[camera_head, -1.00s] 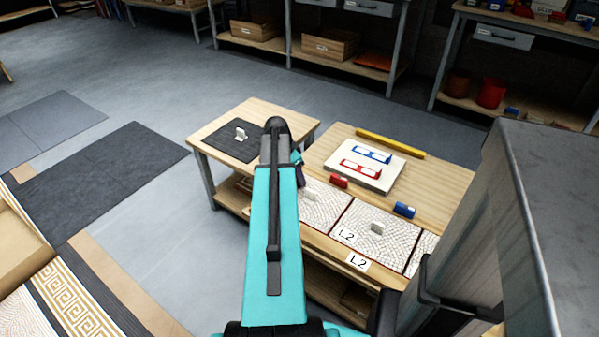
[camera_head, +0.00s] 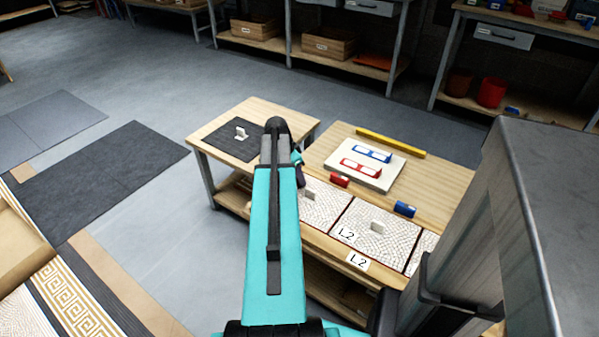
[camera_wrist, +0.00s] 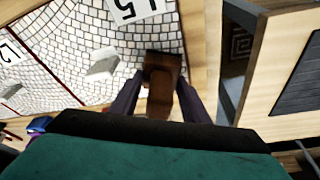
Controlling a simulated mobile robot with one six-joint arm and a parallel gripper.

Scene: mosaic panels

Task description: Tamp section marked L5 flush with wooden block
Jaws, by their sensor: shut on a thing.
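My gripper (camera_wrist: 158,95) is shut on a dark brown wooden block (camera_wrist: 163,68), which sits between its two fingers in the wrist view. The section marked L5 (camera_wrist: 65,35) is a white mosaic panel beneath and left of the block, with its label (camera_wrist: 140,8) at the top of the wrist view. The block is over the panel's edge nearest the wooden bench border; I cannot tell whether it touches. A pale upright tab (camera_wrist: 103,65) stands on this panel. In the head view my arm hides the block and most of the gripper.
The neighbouring panel marked L2 (camera_head: 380,245) carries another pale tab. Red (camera_head: 339,180) and blue (camera_head: 404,209) blocks lie behind the panels. A white board (camera_head: 365,165) with red and blue pieces and a yellow bar (camera_head: 390,145) lie farther back. A side table (camera_head: 215,125) holds a dark mat.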

